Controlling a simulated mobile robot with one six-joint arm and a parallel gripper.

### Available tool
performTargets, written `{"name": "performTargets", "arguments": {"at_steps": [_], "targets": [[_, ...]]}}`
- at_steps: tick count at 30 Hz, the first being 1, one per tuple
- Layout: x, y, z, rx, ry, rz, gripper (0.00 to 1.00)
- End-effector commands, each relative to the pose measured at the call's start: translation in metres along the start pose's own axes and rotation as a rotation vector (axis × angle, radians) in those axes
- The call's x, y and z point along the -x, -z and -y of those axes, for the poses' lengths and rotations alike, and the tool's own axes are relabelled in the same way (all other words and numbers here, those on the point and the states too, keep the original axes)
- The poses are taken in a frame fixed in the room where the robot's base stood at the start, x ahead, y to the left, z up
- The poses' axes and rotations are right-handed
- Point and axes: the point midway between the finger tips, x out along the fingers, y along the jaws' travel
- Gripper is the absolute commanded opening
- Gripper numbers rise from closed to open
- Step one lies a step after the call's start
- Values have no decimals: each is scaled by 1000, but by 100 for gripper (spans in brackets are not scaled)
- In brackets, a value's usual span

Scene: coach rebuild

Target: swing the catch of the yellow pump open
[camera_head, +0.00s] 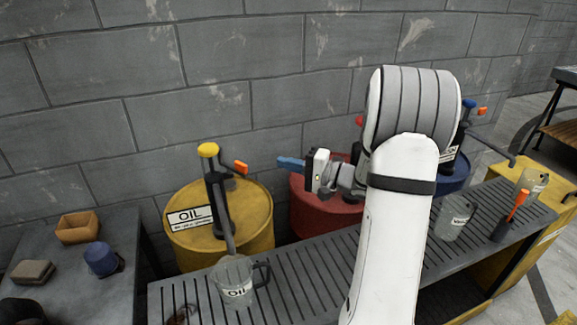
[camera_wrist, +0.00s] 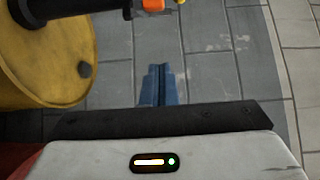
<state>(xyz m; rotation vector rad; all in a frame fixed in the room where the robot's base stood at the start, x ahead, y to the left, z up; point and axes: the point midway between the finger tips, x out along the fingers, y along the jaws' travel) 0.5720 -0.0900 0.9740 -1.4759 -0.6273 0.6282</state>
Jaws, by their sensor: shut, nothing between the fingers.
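The yellow pump (camera_head: 219,205) stands on a yellow oil drum (camera_head: 255,215), with a black body, a yellow knob (camera_head: 208,150) on top and a spout reaching down to a mug. Its orange catch (camera_head: 241,167) sticks out to the right near the top. In the wrist view the orange catch (camera_wrist: 153,5) shows at the top edge, partly cut off. My gripper (camera_head: 281,161) has blue fingers, is shut and empty, and points left at the catch, a short gap to its right. The shut fingertips (camera_wrist: 163,72) also show in the wrist view, apart from the catch.
A red drum (camera_head: 312,212) stands behind my gripper, and a blue drum (camera_head: 458,175) with another pump is at right. The slatted bench (camera_head: 320,280) in front holds a mug labelled OIL (camera_head: 235,290) and another mug (camera_head: 454,220). A block wall (camera_head: 270,90) rises behind.

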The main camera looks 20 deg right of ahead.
Motion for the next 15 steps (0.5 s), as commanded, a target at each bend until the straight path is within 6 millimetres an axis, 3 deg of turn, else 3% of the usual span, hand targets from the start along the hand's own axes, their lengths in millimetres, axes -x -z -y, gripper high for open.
{"name": "performTargets", "arguments": {"at_steps": [3,9,15], "targets": [[-29,-1,0,2,0,5,0],[-68,-4,0,1,0,4,0],[-72,-31,0,2,0,1,0]]}}
